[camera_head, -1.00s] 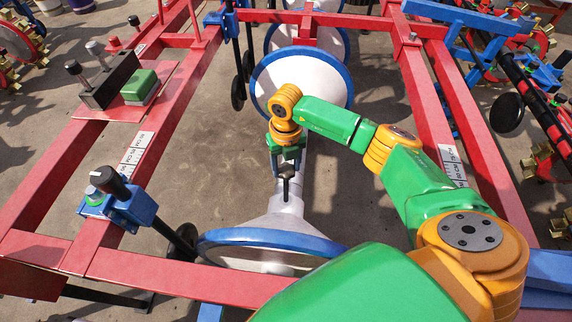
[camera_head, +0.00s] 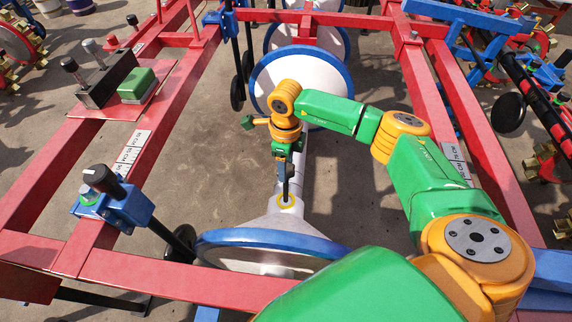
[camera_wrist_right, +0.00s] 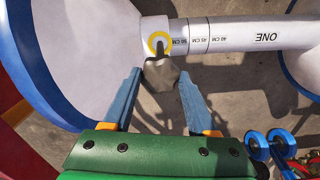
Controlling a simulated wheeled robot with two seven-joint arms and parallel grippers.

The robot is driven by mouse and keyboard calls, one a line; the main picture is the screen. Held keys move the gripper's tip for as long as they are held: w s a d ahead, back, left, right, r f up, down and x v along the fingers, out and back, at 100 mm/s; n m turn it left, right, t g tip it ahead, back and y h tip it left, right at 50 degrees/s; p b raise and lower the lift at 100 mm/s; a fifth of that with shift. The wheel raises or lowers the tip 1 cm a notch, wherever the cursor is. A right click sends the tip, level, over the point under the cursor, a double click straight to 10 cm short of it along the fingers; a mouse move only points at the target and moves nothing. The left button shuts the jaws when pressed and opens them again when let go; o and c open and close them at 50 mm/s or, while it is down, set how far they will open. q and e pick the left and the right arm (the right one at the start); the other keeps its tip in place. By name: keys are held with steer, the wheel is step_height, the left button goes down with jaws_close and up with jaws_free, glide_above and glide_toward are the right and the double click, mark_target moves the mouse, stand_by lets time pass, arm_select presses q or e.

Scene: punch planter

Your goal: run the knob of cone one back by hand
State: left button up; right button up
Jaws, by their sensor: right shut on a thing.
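Cone one is the pair of white cones with blue rims, the near cone (camera_head: 272,238) and the far cone (camera_head: 310,75), joined by a grey tube. The wrist view shows the tube (camera_wrist_right: 232,38) marked ONE, with a scale in centimetres. A dark faceted knob (camera_wrist_right: 161,75) stands on the collar of the near cone, with a yellow ring (camera_wrist_right: 153,38) around its stem. My right gripper (camera_head: 285,172) is over the collar, pointing down. In the wrist view its blue fingers (camera_wrist_right: 160,74) are shut on the knob. My left gripper is not in view.
A red frame (camera_head: 190,282) surrounds the cones. A blue clamp with a black handle (camera_head: 125,208) is on its left beam. A black box with a green block (camera_head: 138,85) stands farther back. Bare concrete (camera_head: 215,150) lies left of the tube.

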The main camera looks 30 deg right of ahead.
steer(key=shift+n, duration=1)
steer(key=n+b, duration=0.1)
steer(key=n, duration=0.1)
steer(key=shift+n, duration=0.3)
steer(key=n, duration=0.3)
steer(key=shift+n+b, duration=0.3)
steer(key=shift+b, duration=0.05)
steer(key=n, duration=0.2)
steer(key=shift+a+n+b, duration=0.1)
steer(key=shift+n+b, duration=0.2)
steer(key=shift+n, duration=0.7)
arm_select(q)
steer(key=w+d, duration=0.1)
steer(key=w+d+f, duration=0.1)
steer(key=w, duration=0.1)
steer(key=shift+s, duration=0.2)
